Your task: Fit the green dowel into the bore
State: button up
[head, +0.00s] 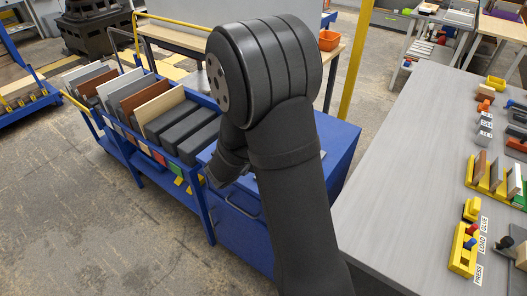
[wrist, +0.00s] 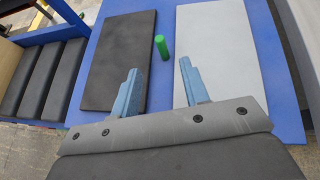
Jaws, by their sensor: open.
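The green dowel (wrist: 162,47) is on a blue surface (wrist: 168,90) in the wrist view, in the gap between a black board (wrist: 115,55) and a pale grey board (wrist: 222,50). I cannot tell whether it stands or lies. My gripper (wrist: 159,66) is open, with one blue-grey finger on each side of the gap. The dowel shows just beyond the fingertips, roughly midway between them, and nothing is between the fingers. In the head view my arm hides the dowel, the boards and most of my gripper. I cannot make out the bore in either view.
A blue cart (head: 215,225) with upright boards and dark slabs (head: 180,130) stands left of my arm.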

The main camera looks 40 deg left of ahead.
dwell(0.3)
jog(key=w+d+r+m+g+h, duration=0.1)
jog(key=w+r+m+g+h, duration=0.15)
jog(key=w+m, duration=0.45)
jog(key=w+d+r+m+g+h, duration=0.2)
jog(key=w+m+g+h, duration=0.15)
jog(key=m, duration=0.65)
jog(key=a+r+m+g+y, duration=0.4)
jog(key=a+r+m+g, duration=0.1)
jog(key=a+m+g, duration=0.1)
notch_tip(320, 180, down, 11)
jog(key=shift+f, duration=0.15)
jog(key=shift+d+f, duration=0.2)
jog(key=shift+f, duration=1.2)
jog(key=shift+d+f, duration=0.15)
jog(key=shift+f, duration=1.2)
grip_shut()
